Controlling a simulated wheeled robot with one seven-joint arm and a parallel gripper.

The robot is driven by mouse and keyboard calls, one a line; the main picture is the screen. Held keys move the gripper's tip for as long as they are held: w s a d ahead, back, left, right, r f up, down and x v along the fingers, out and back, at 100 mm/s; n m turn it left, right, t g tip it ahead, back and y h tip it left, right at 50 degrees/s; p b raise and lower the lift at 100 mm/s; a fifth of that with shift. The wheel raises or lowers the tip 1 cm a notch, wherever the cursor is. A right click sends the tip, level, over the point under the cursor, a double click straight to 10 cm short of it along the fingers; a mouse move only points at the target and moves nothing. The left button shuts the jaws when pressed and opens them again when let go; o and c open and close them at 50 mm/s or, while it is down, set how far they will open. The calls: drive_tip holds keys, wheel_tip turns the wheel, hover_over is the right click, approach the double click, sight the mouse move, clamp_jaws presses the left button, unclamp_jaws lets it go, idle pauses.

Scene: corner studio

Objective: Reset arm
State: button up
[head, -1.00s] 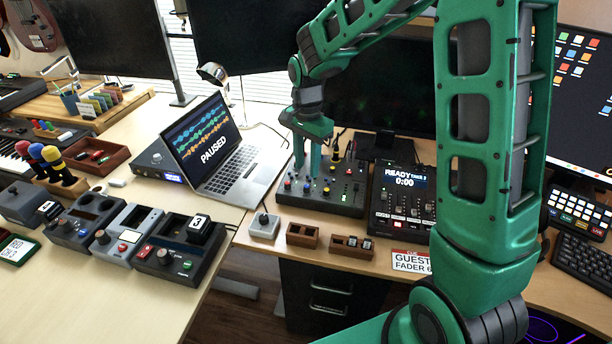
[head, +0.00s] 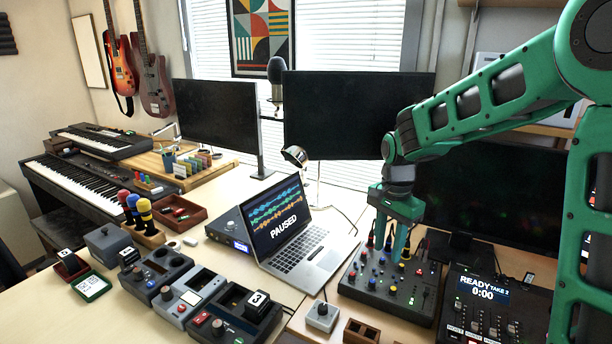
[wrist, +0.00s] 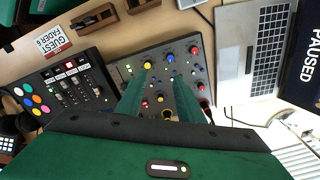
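My green arm reaches in from the right in the head view. My gripper (head: 392,246) points down over the small black mixer (head: 418,287), which has several coloured knobs. In the wrist view, the two green fingers of my gripper (wrist: 153,88) extend over the same mixer (wrist: 190,60) with a gap between them. Nothing shows held between the fingers. In the head view the fingertips overlap the knobs, and I cannot tell whether they touch any.
A laptop (head: 330,258) reading PAUSED stands left of the mixer. A recorder (head: 470,312) reading READY is to the right. Dark monitors (head: 337,128) stand behind. Several pedal-like boxes (head: 232,318) sit at the front left. A lamp (head: 296,157) stands behind the laptop.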

drive_tip(key=s+d+r+n, duration=0.2)
drive_tip(key=s+d+r, duration=0.2)
drive_tip(key=s+d, duration=0.5)
drive_tip(key=s+d+n, duration=0.1)
drive_tip(key=s+d, duration=0.2)
drive_tip(key=s, duration=0.8)
drive_tip(key=s+d+n, duration=0.2)
drive_tip(key=s+d, duration=0.1)
drive_tip(key=s, duration=0.8)
drive_tip(key=shift+f+n, duration=0.25)
drive_tip(key=shift+n, duration=0.05)
drive_tip(key=shift+d, duration=0.1)
drive_tip(key=shift+w+f, duration=0.25)
drive_tip(key=shift+w, duration=0.4)
drive_tip(key=shift+s, duration=0.1)
